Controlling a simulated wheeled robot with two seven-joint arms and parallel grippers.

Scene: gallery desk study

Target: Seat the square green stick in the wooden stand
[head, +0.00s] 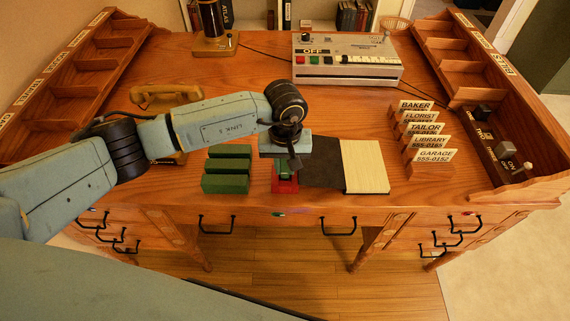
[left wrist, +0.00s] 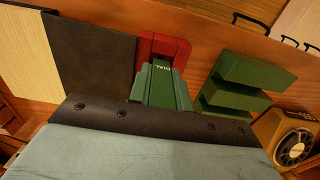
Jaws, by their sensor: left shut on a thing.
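The green stick (left wrist: 161,82), marked DIAL, is between the fingers of my left gripper (head: 285,165); it also shows in the left wrist view (left wrist: 163,92). The gripper is shut on the stick, over the front of the desk. A red block (head: 285,186) lies just beyond the stick's end; in the left wrist view it frames that end (left wrist: 175,46). I cannot tell whether stick and block touch. A green stepped block (head: 226,184) with several bars stands left of the gripper. I see no plain wooden stand for certain. My right gripper is not in view.
A dark panel (head: 322,163) and a cream pad (head: 365,167) lie right of the gripper. Name cards in wooden holders (head: 430,172) stand farther right. A tan telephone handset (head: 166,95) and a grey switch box (head: 347,70) are behind. The desk's back middle is mostly clear.

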